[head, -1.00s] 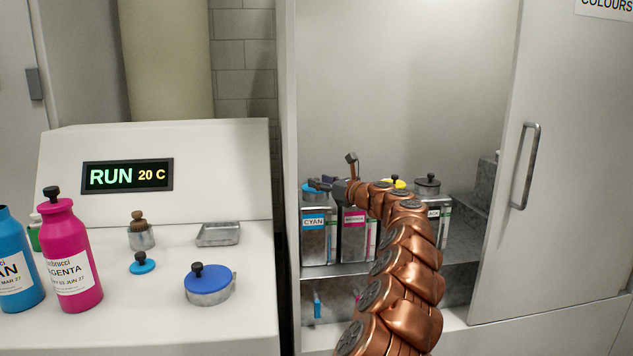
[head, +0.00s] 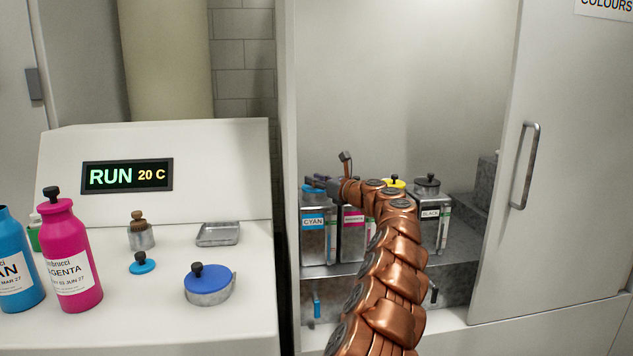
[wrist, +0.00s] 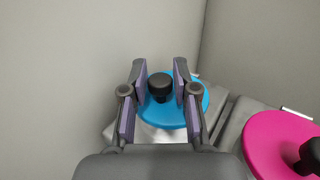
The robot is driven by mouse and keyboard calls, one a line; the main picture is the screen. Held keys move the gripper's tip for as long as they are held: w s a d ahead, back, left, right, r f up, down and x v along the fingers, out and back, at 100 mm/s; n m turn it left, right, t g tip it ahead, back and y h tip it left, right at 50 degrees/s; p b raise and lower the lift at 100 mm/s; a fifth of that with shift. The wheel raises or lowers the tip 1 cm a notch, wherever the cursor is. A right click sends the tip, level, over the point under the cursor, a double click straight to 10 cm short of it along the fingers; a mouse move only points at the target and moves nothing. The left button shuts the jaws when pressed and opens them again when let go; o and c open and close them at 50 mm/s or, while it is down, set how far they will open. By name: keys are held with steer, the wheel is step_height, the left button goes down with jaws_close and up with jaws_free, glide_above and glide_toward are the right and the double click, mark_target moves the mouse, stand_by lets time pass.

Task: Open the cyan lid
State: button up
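The cyan lid (wrist: 188,110) is a flat blue disc with a black knob (wrist: 160,87), lying on top of its container in the wrist view. In the head view the tank labelled CYAN (head: 313,240) stands at the left end of the cabinet shelf, its lid mostly hidden by my gripper (head: 319,183). In the wrist view my gripper (wrist: 160,78) is open, with one purple-padded finger on each side of the knob. Gaps show between the knob and both pads.
The magenta lid (wrist: 275,145) sits close on the right. The black tank (head: 430,212) stands further right on the shelf (head: 340,270). The cabinet's left wall and back are near my gripper. On the left counter are a magenta bottle (head: 72,255), a cyan bottle (head: 15,265) and a blue-lidded pot (head: 208,285).

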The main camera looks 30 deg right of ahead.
jaws_close()
steer(key=shift+r+p, duration=0.2)
steer(key=shift+p, duration=0.3)
